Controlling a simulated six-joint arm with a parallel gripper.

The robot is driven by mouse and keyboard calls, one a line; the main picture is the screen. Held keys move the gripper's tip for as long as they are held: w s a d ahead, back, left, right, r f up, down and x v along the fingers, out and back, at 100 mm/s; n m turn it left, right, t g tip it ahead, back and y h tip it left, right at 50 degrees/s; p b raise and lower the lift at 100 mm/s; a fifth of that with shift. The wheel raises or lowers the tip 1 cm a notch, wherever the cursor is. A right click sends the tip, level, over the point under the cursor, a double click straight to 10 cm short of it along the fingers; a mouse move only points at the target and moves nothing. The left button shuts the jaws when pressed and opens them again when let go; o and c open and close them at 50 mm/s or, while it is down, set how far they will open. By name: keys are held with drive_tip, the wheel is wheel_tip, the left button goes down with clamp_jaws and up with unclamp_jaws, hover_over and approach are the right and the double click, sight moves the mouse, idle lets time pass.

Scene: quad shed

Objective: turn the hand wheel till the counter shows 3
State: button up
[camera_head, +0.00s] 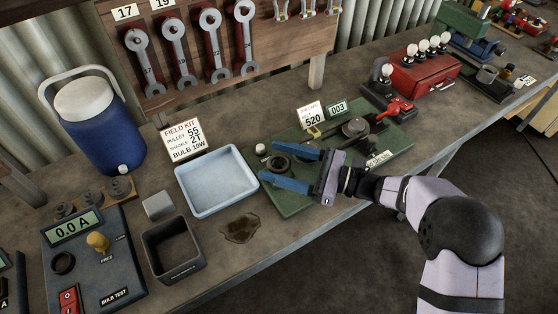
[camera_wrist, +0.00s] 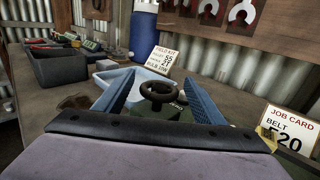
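The hand wheel (camera_head: 279,163) is a dark ring on the left part of the green bench plate (camera_head: 290,204). It also shows in the wrist view (camera_wrist: 157,91), between my two blue fingers. The counter (camera_head: 338,107) is a small dark-framed display behind the plate and reads 003. My gripper (camera_head: 268,160) is open, its fingers spread on either side of the wheel; in the wrist view a gap shows beside the ring. I cannot tell whether either finger touches it. My gripper hides part of the plate.
A job card (camera_head: 312,115) reading 520 stands behind the plate. A pale blue tray (camera_head: 188,190) is close on the left, with a dark stain in front. A belt mechanism (camera_head: 355,128) and red-handled tool (camera_head: 394,108) lie right. A dark open box (camera_head: 172,250) stands front left.

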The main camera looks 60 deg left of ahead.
sight(290, 166)
drive_tip(key=shift+w+d, duration=0.1)
drive_tip(key=b+v, duration=0.2)
drive_tip(key=v, duration=0.3)
drive_tip(key=shift+w+d+f, duration=0.1)
drive_tip(key=shift+w+d, duration=0.6)
drive_tip(key=shift+d, duration=0.15)
drive_tip(key=shift+w+d, duration=0.1)
drive_tip(key=shift+d, duration=0.1)
drive_tip(key=w+d+f+n+t+h+p, duration=0.2)
drive_tip(key=d+n+t+h, duration=0.3)
drive_tip(key=d, duration=1.9)
drive_tip(key=w+d+f+n+t+h+p, duration=0.2)
drive_tip(key=d+n+t+h, duration=0.3)
drive_tip(key=d, duration=2)
drive_tip(key=t+h, duration=0.1)
drive_tip(key=h, duration=0.2)
drive_tip(key=shift+w+d+f+t+h, duration=0.25)
drive_tip(key=shift+t+h, duration=0.05)
drive_tip(key=shift+h, duration=0.1)
